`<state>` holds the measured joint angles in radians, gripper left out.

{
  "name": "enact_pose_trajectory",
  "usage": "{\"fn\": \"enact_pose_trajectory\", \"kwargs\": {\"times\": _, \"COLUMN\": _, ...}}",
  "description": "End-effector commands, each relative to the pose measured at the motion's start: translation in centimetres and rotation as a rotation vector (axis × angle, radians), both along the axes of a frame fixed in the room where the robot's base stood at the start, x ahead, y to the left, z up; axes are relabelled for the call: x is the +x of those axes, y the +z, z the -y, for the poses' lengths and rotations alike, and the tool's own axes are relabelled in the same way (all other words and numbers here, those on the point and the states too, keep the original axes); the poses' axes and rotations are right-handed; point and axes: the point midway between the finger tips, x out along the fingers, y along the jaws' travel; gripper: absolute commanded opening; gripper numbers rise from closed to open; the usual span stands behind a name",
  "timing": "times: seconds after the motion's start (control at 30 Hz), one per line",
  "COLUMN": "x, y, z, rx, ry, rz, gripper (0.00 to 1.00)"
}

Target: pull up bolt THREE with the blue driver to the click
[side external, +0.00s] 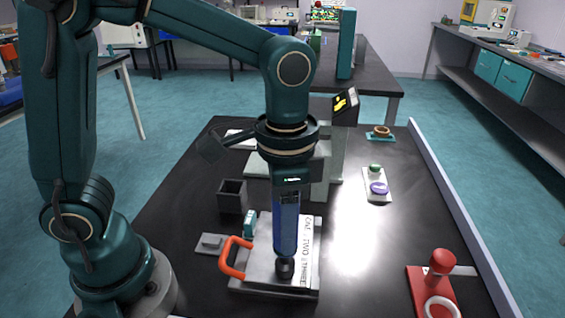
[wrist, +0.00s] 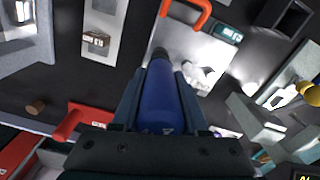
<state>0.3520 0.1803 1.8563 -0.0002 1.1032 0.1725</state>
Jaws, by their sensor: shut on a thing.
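My gripper (side external: 288,182) points down and is shut on the blue driver (side external: 286,225), which hangs upright. In the wrist view the blue driver (wrist: 160,98) lies between the two fingers of my gripper (wrist: 160,112). The driver's dark socket end (side external: 285,267) is at the near part of a pale metal plate (side external: 262,262), beside the word THREE on the label strip (side external: 306,250). Bolt THREE is hidden under the socket. I cannot tell whether the socket is seated on it. The plate has an orange handle (side external: 235,256) on its left.
A dark open box (side external: 232,196) and a small teal block (side external: 250,223) stand behind the plate. A grey instrument with a tilted screen (side external: 345,104) rises behind my gripper. A red stand (side external: 438,270) is at the front right. The bench between plate and red stand is clear.

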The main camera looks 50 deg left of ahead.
Motion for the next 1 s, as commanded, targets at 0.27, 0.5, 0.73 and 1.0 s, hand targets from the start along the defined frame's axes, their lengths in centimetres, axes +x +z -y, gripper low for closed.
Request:
{"fn": "enact_pose_trajectory", "kwargs": {"times": 0.27, "x": 0.0, "y": 0.0, "z": 0.0, "rx": -0.001, "ry": 0.000, "rz": 0.002, "gripper": 0.00}}
{"fn": "enact_pose_trajectory", "kwargs": {"times": 0.5, "x": 0.0, "y": -0.2, "z": 0.0, "rx": -0.001, "ry": 0.000, "rz": 0.001, "gripper": 0.00}}
{"fn": "enact_pose_trajectory", "kwargs": {"times": 0.73, "x": 0.1, "y": 1.0, "z": 0.1, "rx": -0.002, "ry": 0.000, "rz": 0.003, "gripper": 0.00}}
{"fn": "enact_pose_trajectory", "kwargs": {"times": 1.0, "x": 0.1, "y": 3.4, "z": 0.1, "rx": -0.003, "ry": 0.000, "rz": 0.005, "gripper": 0.00}}
